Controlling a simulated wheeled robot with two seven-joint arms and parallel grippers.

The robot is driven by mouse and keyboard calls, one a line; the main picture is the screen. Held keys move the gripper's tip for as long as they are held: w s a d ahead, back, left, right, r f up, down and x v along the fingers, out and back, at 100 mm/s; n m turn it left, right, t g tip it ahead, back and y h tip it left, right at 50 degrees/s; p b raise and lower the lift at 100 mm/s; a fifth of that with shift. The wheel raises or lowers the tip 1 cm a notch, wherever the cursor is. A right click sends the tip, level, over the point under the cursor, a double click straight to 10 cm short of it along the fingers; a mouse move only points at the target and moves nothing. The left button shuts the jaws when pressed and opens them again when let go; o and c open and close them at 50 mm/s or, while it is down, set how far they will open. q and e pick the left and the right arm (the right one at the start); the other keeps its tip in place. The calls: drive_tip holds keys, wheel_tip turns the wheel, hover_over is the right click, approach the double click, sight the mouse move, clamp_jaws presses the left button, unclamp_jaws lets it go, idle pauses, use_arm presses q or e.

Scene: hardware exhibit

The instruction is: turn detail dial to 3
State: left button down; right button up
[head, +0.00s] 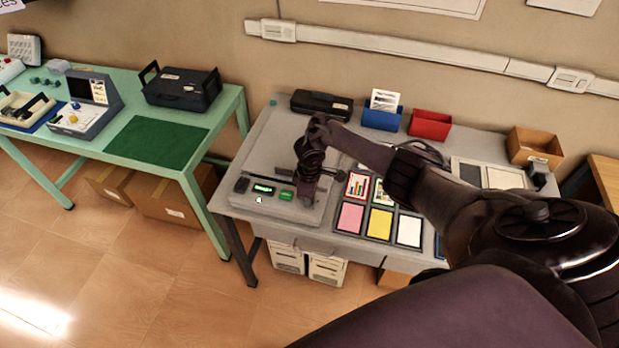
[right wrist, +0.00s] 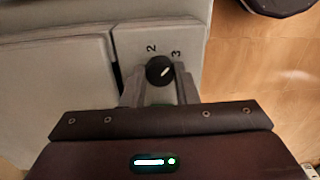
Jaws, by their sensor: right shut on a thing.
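The detail dial (right wrist: 157,70) is a small round black knob with a white pointer mark, on a light grey panel in the right wrist view. The printed numbers 2 and 3 show just beyond it. The mark points up and right, toward the 3. The fingers of my right gripper (right wrist: 160,80) stand on either side of the knob and are shut on it. In the head view my right gripper (head: 306,198) reaches down onto the front right of the grey machine (head: 262,150) and hides the dial. My left gripper is not in view.
A green display (head: 263,188) and a green button (head: 287,195) sit left of my right gripper. Coloured cards (head: 379,224) lie to its right. Blue (head: 381,118) and red (head: 431,124) bins stand behind. A green table (head: 214,122) stands left, across a floor gap.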

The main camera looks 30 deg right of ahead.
drive_tip(key=shift+m, duration=0.7)
drive_tip(key=shift+p, duration=0.3)
drive_tip(key=o, duration=1)
drive_tip(key=shift+r, duration=0.1)
drive_tip(key=shift+r, duration=0.25)
wheel_tip(320, 180, up, 7)
drive_tip(key=shift+r+b, duration=0.1)
drive_tip(key=shift+b, duration=0.25)
